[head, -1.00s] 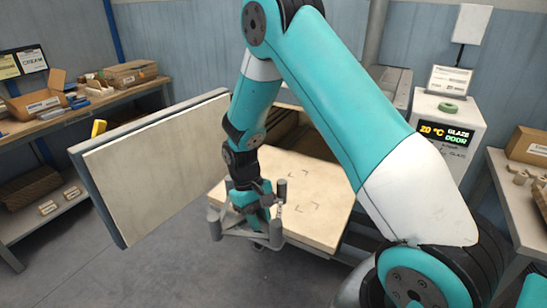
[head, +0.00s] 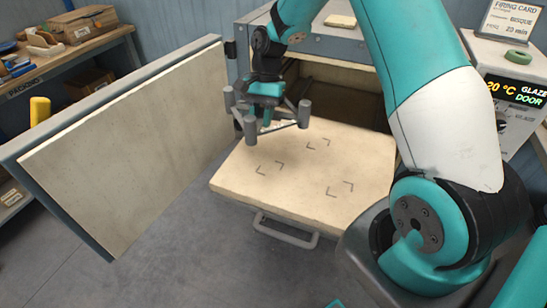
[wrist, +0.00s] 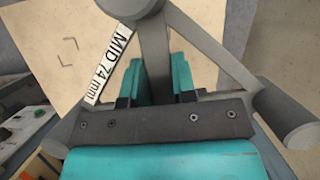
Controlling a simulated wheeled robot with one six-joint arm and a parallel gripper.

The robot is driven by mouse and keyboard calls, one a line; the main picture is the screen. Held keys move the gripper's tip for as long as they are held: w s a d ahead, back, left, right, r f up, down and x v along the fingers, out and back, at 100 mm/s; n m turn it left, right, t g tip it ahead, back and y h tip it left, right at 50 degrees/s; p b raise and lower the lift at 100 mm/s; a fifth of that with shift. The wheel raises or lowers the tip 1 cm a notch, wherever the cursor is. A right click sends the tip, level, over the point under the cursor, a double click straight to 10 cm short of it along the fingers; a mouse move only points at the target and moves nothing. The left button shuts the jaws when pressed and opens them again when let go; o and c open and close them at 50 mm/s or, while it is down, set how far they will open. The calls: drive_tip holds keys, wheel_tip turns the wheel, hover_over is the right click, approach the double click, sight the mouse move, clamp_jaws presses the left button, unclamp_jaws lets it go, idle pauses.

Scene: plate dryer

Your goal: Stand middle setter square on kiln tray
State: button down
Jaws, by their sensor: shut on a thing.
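The middle setter (head: 304,114) is a grey frame of bars with upright round posts. My gripper (head: 265,100) is shut on it at its middle. The setter hangs over the back left part of the kiln tray, seemingly above its surface; the exact gap cannot be told. In the wrist view the setter (wrist: 285,128) carries a white label (wrist: 110,62) reading "MID 74 mm", and the teal fingers (wrist: 155,78) are on its bar. The kiln tray (head: 300,205) is a cream slab with several dark corner marks. It also shows in the wrist view (wrist: 60,85).
The open kiln door (head: 130,150) stands left of the tray. The dark kiln opening (head: 340,95) is behind the tray. A grey handle (head: 287,235) is at the tray's front. A control box (head: 515,95) stands at the right. The tray top is clear.

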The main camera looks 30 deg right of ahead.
sight(261, 154)
drive_tip(key=w+d+r+m+t+y+b, duration=0.1)
drive_tip(key=w+d+r+m+t+b, duration=0.3)
drive_tip(key=m, duration=0.6)
drive_tip(key=f, duration=1.8)
drive_tip(key=shift+w+a+f, duration=0.1)
drive_tip(key=shift+a+f, duration=0.2)
drive_tip(key=c, duration=0.9)
unclamp_jaws()
drive_tip(key=shift+f, duration=0.1)
drive_tip(key=shift+c, duration=0.2)
